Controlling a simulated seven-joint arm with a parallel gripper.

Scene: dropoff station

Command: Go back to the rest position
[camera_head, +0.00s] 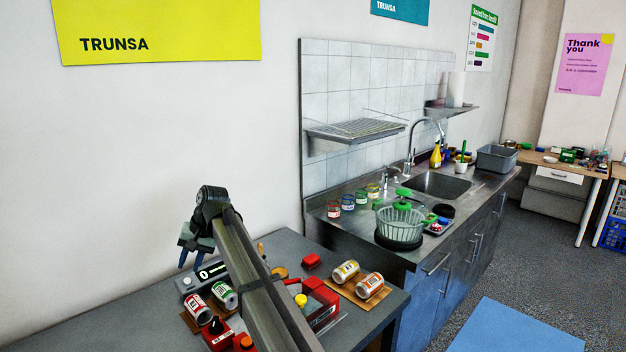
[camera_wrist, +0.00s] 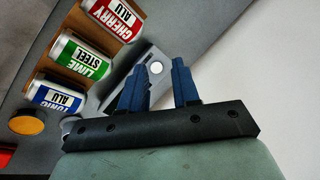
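My gripper (camera_head: 189,256) hangs above the back left of the grey table, near the wall. The wrist view shows its two blue fingers (camera_wrist: 160,84) apart with nothing held between them. Past the fingers lies a grey device with a round white button (camera_wrist: 156,67). To their left, clear of them, are a red CHERRY can (camera_wrist: 112,18), a green LIME can (camera_wrist: 80,57) and a blue TONIC can (camera_wrist: 57,94). My arm hides part of the table in the head view.
Two cans (camera_head: 346,271) (camera_head: 370,286) lie on a wooden board at the table's right. A red block (camera_head: 312,261) and a red-framed device (camera_head: 322,299) are near my arm. The sink counter (camera_head: 415,257) stands beyond. The white wall is close behind my gripper.

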